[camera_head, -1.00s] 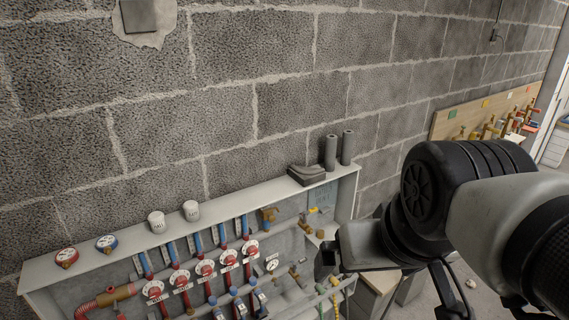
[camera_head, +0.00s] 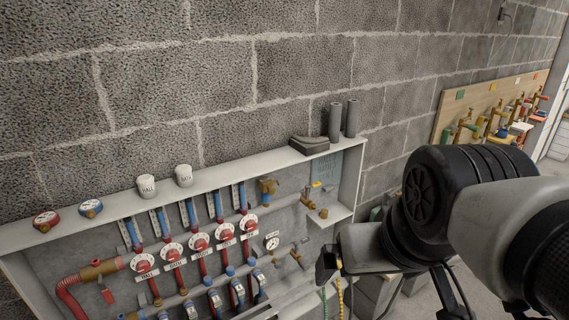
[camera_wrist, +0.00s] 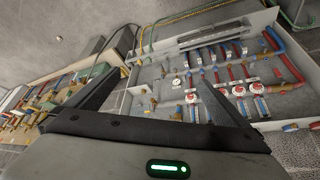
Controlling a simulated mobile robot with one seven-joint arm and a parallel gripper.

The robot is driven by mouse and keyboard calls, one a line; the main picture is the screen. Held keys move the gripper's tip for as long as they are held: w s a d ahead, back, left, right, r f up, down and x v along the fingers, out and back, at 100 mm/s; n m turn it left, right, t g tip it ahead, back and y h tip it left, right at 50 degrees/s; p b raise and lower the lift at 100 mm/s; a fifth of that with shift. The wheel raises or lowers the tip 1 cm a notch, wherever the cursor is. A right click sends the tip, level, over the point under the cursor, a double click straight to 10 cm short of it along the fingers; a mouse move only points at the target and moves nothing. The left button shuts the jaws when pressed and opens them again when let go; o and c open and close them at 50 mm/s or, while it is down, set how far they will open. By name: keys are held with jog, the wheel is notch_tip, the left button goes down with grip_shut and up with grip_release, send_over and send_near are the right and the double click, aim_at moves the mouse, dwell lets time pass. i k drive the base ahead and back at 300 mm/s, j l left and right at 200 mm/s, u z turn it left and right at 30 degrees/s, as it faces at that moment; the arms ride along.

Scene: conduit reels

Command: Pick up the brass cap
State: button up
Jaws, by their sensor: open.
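A small brass piece that looks like the brass cap (camera_head: 323,213) sits on a little shelf (camera_head: 336,215) at the right end of the open manifold cabinet in the head view. It is too small to pick out surely in the wrist view. My gripper (camera_head: 328,264) is in front of the cabinet's right end, below the shelf in the picture and apart from the cap. In the wrist view my gripper (camera_wrist: 157,80) has its two dark fingers spread wide, with nothing between them.
The cabinet (camera_head: 215,180) holds red and blue pipes, valves and a gauge (camera_head: 272,243). Two white cups (camera_head: 184,175), two round dials (camera_head: 90,208) and grey tubes (camera_head: 335,121) stand on its top. A wooden board with brass taps (camera_head: 497,108) is at the right.

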aim_at(324, 212)
jog(key=i+l+z, duration=0.35)
jog(key=i+l, duration=1.15)
